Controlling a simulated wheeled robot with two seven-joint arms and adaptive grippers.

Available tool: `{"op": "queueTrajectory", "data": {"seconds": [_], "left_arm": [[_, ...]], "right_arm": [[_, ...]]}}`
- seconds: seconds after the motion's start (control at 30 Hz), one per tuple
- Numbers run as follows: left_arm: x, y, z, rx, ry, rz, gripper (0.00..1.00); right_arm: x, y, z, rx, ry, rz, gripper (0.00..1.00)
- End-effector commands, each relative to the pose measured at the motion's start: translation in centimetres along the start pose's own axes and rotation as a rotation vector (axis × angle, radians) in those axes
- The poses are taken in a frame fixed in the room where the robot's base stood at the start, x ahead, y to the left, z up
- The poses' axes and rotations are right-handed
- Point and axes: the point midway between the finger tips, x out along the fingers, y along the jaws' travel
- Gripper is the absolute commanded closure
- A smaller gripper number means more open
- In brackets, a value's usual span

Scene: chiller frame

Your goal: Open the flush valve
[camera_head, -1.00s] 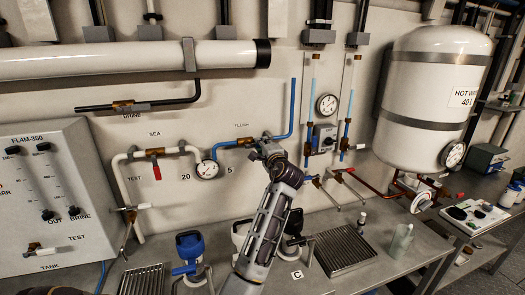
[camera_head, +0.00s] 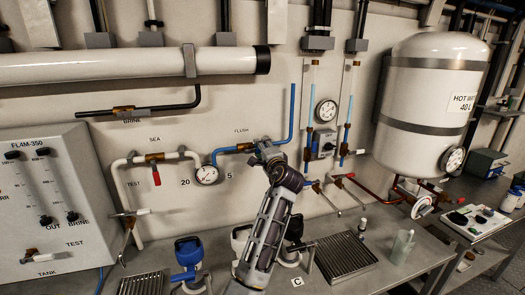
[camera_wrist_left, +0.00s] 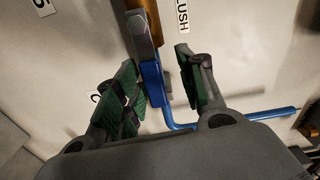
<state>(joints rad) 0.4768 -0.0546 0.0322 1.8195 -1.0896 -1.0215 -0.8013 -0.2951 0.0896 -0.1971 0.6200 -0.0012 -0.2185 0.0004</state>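The flush valve sits on the blue pipe (camera_head: 228,149) under the FLUSH label, in the middle of the head view. My left gripper (camera_head: 262,149) is up at this valve and hides most of it. In the left wrist view the valve's brass body (camera_wrist_left: 142,28) is at the top, with a thick blue part (camera_wrist_left: 153,82), probably the handle, below it. My left gripper (camera_wrist_left: 163,88) is open there, its green-padded fingers on either side of the blue part. The right finger is clearly apart from it; contact of the left finger cannot be told. My right gripper is not in view.
The SEA valve with a red handle (camera_head: 156,174) and a round gauge (camera_head: 207,174) are to the left. Thin flow tubes and another gauge (camera_head: 326,111) are to the right. The bench below holds drain grates (camera_head: 344,258) and a blue-topped fixture (camera_head: 188,253).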

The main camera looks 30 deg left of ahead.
Motion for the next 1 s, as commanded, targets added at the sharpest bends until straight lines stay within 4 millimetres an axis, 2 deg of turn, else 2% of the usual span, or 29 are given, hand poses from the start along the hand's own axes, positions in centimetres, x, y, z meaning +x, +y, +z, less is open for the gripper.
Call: {"op": "queueTrajectory", "data": {"seconds": [0.17, 0.37, 0.57, 1.0], "left_arm": [[-0.1, 0.1, 0.0, 0.002, 0.000, 0.001, 0.61], [-1.2, 0.2, 0.0, 0.003, 0.000, 0.003, 0.61], [-3.5, 0.2, -0.1, 0.003, 0.001, 0.002, 0.61], [-9.9, 0.1, 0.0, 0.001, 0.001, 0.002, 0.61]], "right_arm": [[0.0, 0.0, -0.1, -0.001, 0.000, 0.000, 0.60], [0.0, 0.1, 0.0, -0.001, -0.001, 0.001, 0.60], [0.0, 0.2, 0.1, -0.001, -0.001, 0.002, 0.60], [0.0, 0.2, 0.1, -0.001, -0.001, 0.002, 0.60]]}}
